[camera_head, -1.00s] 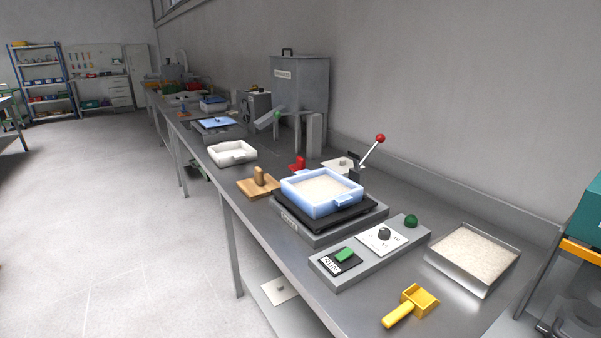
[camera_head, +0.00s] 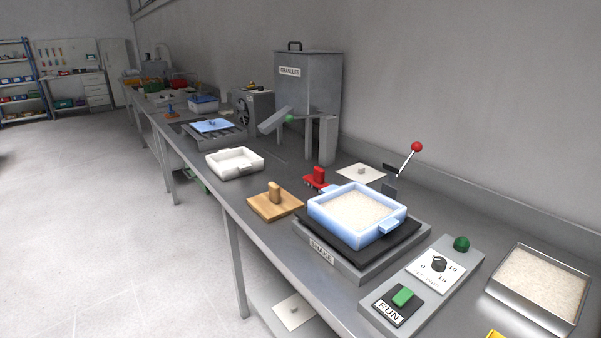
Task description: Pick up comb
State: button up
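The comb appears to be the small red piece (camera_head: 318,177) with an upright grip and short teeth along its lower edge. It lies on the grey bench (camera_head: 222,190), just behind the blue tray (camera_head: 395,222) and left of a white plate with a small knob (camera_head: 361,173). My gripper is not in view.
The blue tray of pale granules sits on the shaker (camera_head: 320,251). A wooden block with a handle (camera_head: 275,203) lies left of the comb. A red-knobbed lever (camera_head: 407,161) rises behind the tray. The granule hopper (camera_head: 308,85) stands behind. Floor at left is clear.

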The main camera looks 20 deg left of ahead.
aim_at(317, 179)
jog(key=i+j, duration=0.15)
jog(key=j, duration=0.2)
jog(key=i+j, duration=0.15)
jog(key=j, duration=0.2)
jog(key=i+j, duration=0.15)
jog(key=j, duration=0.2)
jog(key=i+j+z, duration=0.1)
jog(key=j, duration=0.25)
jog(key=i+j, duration=0.15)
jog(key=j, duration=0.2)
jog(key=i+j, duration=0.15)
jog(key=j, duration=0.2)
jog(key=i+j, duration=0.1)
jog(key=j, duration=0.25)
